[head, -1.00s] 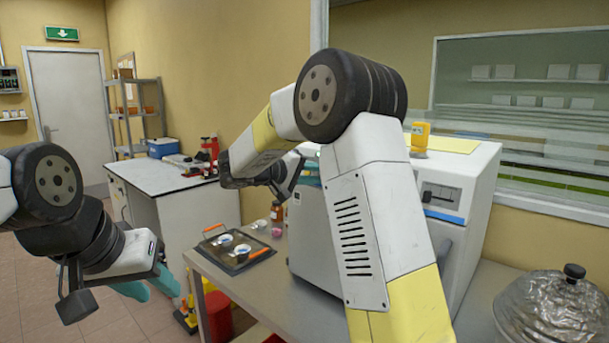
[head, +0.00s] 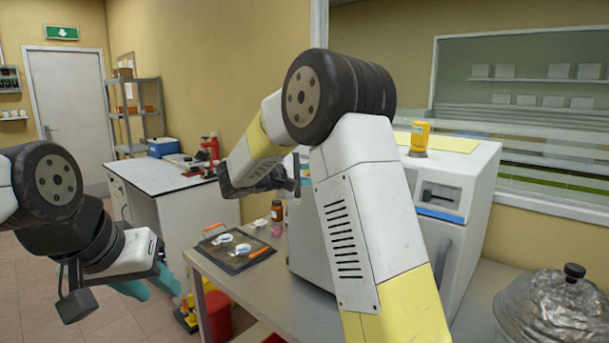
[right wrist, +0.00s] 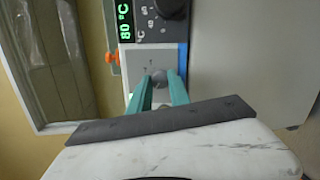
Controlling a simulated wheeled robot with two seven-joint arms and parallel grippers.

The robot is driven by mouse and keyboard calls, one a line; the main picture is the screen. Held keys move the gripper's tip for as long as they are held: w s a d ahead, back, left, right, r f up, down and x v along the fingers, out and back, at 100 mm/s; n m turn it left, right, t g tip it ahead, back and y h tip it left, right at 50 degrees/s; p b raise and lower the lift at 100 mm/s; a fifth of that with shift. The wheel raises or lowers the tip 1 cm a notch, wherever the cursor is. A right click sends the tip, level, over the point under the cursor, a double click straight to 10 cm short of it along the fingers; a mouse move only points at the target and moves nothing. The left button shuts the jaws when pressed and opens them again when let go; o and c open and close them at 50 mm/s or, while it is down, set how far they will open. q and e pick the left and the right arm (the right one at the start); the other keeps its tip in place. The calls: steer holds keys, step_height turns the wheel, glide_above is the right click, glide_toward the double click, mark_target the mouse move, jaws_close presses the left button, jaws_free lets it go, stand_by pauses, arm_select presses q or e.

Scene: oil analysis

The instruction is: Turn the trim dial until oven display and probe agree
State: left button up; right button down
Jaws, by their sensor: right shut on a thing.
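The oven (head: 460,185) is a white and grey box on the bench in the head view, partly hidden by my right arm. In the right wrist view, its green display (right wrist: 125,22) reads 80 °C, turned sideways. The trim dial (right wrist: 160,78) is a small grey knob on a light plate, partly hidden by my fingers. My right gripper (right wrist: 163,85) is shut on it with its teal fingers. A yellow handheld device (head: 419,138), perhaps the probe reader, stands on the oven; its reading is not legible. My left gripper (head: 150,285) is open and empty, left of the bench.
A dark tray (head: 236,262) with orange handles and white dishes lies on the bench, near a brown bottle (head: 277,210). A foil-like domed item (head: 555,310) stands at the right. A black knob (right wrist: 170,8) is beside the display. A wall is close by in the wrist view.

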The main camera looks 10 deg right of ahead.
stand_by(0.3)
steer(key=c, duration=1.2)
jaws_free()
steer(key=shift+a, duration=0.1)
steer(key=v, duration=0.7)
steer(key=shift+s+a, duration=0.2)
steer(key=shift+a, duration=0.1)
